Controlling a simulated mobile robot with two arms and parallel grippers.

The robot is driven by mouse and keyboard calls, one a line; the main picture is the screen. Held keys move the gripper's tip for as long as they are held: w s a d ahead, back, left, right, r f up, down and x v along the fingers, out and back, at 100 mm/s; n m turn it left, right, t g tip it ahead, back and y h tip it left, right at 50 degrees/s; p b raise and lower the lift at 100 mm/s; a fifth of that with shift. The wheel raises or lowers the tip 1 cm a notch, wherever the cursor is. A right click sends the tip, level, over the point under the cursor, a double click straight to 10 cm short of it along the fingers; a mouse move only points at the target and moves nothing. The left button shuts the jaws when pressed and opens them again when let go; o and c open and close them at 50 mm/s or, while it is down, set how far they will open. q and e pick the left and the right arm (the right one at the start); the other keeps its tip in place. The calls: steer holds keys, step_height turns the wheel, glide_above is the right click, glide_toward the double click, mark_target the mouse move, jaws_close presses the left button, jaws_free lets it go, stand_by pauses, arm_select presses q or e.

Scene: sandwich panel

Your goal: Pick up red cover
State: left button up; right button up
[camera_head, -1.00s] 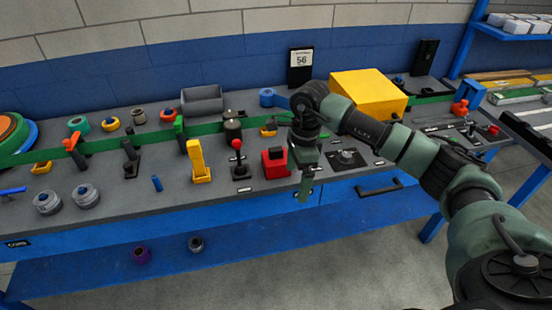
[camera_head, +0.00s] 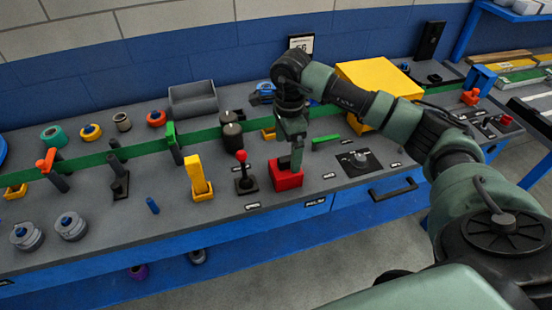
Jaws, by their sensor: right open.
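The red cover (camera_head: 286,180) is a small red block-like piece near the front edge of the bench, right of the red-knobbed joystick. The arm and fingers hide part of the cover's top. My left gripper is not in view.
A joystick (camera_head: 246,183) with a red ball and a yellow lever (camera_head: 198,180) stand left of the cover. A black plate with a knob (camera_head: 360,161) lies to the right. A yellow box (camera_head: 375,84) stands behind my right arm. Several rings and cylinders are at the left.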

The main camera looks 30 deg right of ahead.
mark_target(287, 160)
steer(key=shift+w+f, duration=0.15)
steer(key=shift+f, duration=0.5)
steer(key=shift+s+a+f+p, duration=0.1)
steer(key=shift+s+f+p, duration=0.15)
steer(key=shift+f+p, duration=0.4)
steer(key=shift+s+a+f+p, duration=0.1)
steer(key=shift+s+f+p, duration=0.15)
steer(key=shift+f+p, duration=0.3)
steer(key=f, duration=0.3)
steer(key=shift+w+a+p, duration=0.1)
steer(key=shift+w+p, duration=0.1)
steer(key=shift+p, duration=0.15)
steer(key=shift+f, duration=0.3)
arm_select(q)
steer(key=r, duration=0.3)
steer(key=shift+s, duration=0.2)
arm_select(e)
steer(key=c, duration=1.5)
